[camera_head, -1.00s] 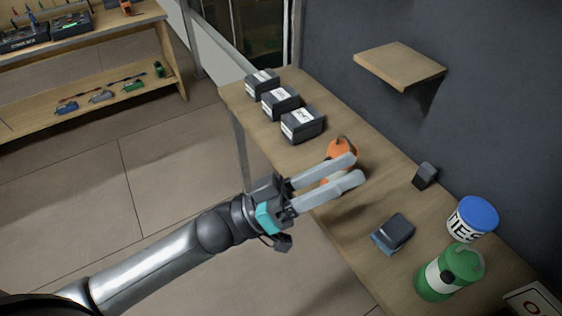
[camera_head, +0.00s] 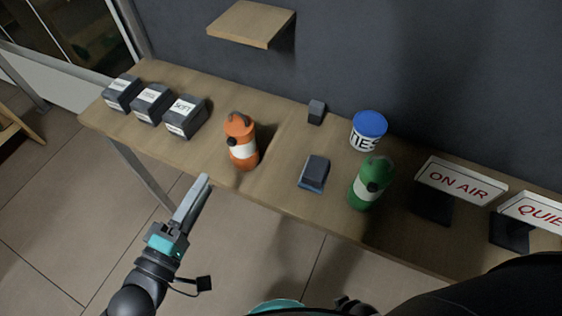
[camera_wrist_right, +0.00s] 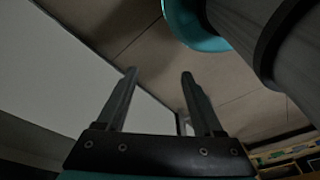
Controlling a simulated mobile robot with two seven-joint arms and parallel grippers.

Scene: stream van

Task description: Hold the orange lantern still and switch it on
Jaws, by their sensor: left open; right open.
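The orange lantern (camera_head: 240,132) stands upright on the wooden bench, with a white band around its middle and a dark switch on its front. My left gripper (camera_head: 200,190) is in front of the bench's front edge, to the left of the lantern and apart from it. It is open and empty, though its fingers overlap in the head view. My right gripper (camera_wrist_right: 157,75) shows in the right wrist view, open with nothing between its fingers. The lantern is not in the right wrist view.
A green lantern (camera_head: 368,188), a blue-lidded tub (camera_head: 368,125), a dark blue block (camera_head: 314,171) and a small dark block (camera_head: 316,112) stand to the right. Several dark boxes (camera_head: 185,118) stand at the left. An ON AIR sign (camera_head: 458,183) and a wall shelf (camera_head: 250,22) are near.

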